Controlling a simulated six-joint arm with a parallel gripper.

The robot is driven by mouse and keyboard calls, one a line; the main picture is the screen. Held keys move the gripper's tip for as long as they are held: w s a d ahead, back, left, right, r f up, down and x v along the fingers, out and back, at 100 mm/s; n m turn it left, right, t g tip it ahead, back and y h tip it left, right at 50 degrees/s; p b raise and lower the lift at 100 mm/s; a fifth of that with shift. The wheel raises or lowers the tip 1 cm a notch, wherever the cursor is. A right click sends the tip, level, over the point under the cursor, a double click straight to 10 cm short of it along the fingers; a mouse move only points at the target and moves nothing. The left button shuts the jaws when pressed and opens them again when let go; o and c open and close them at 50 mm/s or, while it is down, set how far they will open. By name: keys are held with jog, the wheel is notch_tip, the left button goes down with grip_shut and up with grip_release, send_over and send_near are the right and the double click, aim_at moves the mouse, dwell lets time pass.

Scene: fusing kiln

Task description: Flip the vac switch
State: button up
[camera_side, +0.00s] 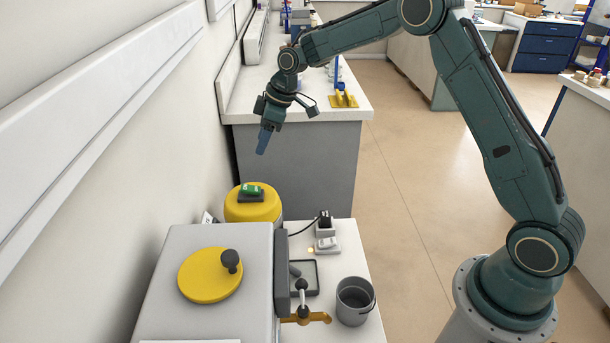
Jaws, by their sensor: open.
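A green rocker switch (250,188) on a dark base sits on top of a yellow round canister (240,210), which looks like the vac. The canister stands behind the grey kiln-like box. My gripper (264,142) hangs above and slightly right of the switch in the picture, its blue fingers pointing down. It is open, with nothing seen in it, and clear of the switch. The gap between its fingers is hard to make out from this side. Which way the rocker is tipped is too small to tell.
The grey box (200,310) has a yellow disc with a dark knob (231,261) on top. A white switch box (327,243), a small lit lamp (311,250), a dark tray (305,277) and a grey bucket (356,301) are to the right. A wall is at left.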

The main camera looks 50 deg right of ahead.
aim_at(245, 187)
jog(key=shift+w+f, duration=0.5)
jog(key=shift+f, duration=0.35)
jog(key=shift+f, duration=0.15)
jog(key=x, duration=1.3)
jog(key=shift+w+a+f, duration=0.1)
jog(key=shift+a+f, duration=0.05)
jog(key=shift+a, duration=0.1)
jog(key=c, duration=1)
